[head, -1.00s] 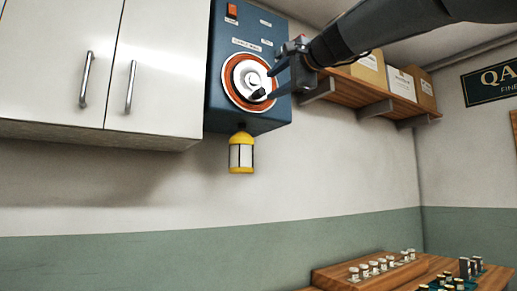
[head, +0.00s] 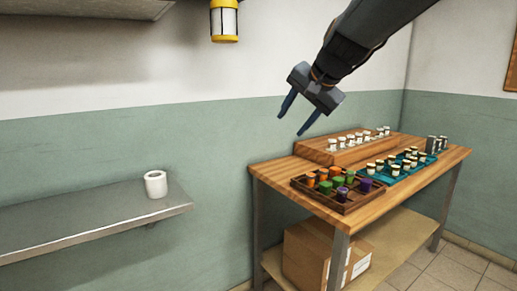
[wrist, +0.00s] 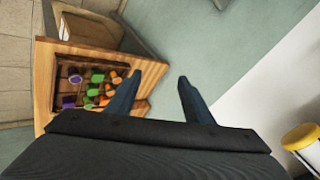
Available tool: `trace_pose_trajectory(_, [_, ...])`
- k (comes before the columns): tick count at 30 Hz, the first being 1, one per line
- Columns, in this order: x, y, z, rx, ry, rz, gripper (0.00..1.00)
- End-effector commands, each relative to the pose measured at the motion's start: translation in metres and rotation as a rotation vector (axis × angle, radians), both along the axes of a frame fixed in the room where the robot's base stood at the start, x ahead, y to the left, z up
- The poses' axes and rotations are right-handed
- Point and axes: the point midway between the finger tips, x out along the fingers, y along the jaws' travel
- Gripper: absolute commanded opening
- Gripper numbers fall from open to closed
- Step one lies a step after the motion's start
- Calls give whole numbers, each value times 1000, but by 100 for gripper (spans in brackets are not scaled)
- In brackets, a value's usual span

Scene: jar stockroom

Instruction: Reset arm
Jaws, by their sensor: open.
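My gripper (head: 290,121) hangs in the air in the head view, above and left of the wooden table, in front of the wall. Its two dark blue fingers are spread apart with nothing between them. In the wrist view the open fingers (wrist: 155,95) point toward the green and white wall, with the table's corner to their left. My arm reaches in from the upper right of the head view.
The wooden table (head: 268,173) carries a dark tray (head: 347,208) of coloured jars, a teal tray (head: 413,171) and a raised wooden step (head: 322,155) with white-topped jars. A white cup (head: 155,184) stands on a metal shelf (head: 60,222). A yellow-ended lantern-like fixture (head: 224,20) hangs above.

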Motion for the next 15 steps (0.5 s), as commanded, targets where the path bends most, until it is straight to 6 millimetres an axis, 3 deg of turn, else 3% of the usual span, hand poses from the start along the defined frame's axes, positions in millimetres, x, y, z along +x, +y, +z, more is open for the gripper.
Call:
trace_pose_trajectory(1, [-15, -8, -33, -48, 45, 22, 47])
trace_pose_trajectory(6, [-74, -34, -131, -212, 189, 134, 47])
trace_pose_trajectory(12, [-167, -64, -229, -375, 366, 308, 47])
trace_pose_trajectory(15, [-215, -77, -266, -436, 446, 400, 47])
